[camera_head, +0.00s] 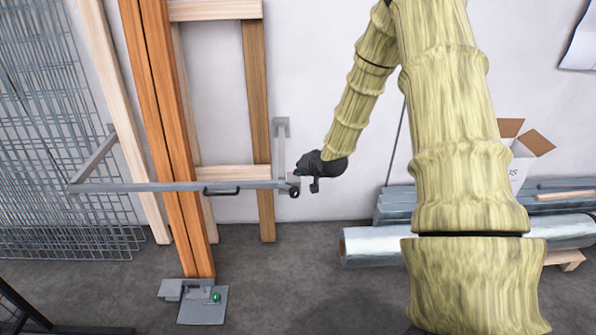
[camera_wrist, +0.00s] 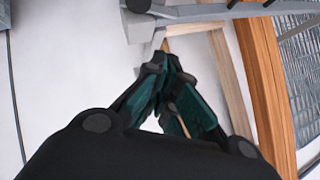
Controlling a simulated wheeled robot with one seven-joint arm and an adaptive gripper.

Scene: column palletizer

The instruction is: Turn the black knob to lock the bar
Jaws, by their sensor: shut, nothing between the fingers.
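The black knob (camera_head: 294,193) sits at the right end of the grey metal bar (camera_head: 150,187), which runs level across the upright timbers. In the wrist view the knob (camera_wrist: 138,5) is a dark round shape cut off by the top edge, beside the grey bar (camera_wrist: 230,11). My gripper (camera_head: 299,173) is just above and right of the knob, near the bar's end bracket. In the wrist view my gripper (camera_wrist: 160,64) has its teal fingers closed together and empty, apart from the knob. Whether the fingers touch the bracket cannot be told.
Orange-brown posts (camera_head: 176,140) stand behind the bar, on a grey foot plate (camera_head: 204,304) with a green knob. Wire mesh (camera_head: 55,130) leans at the left. The middle floor is clear.

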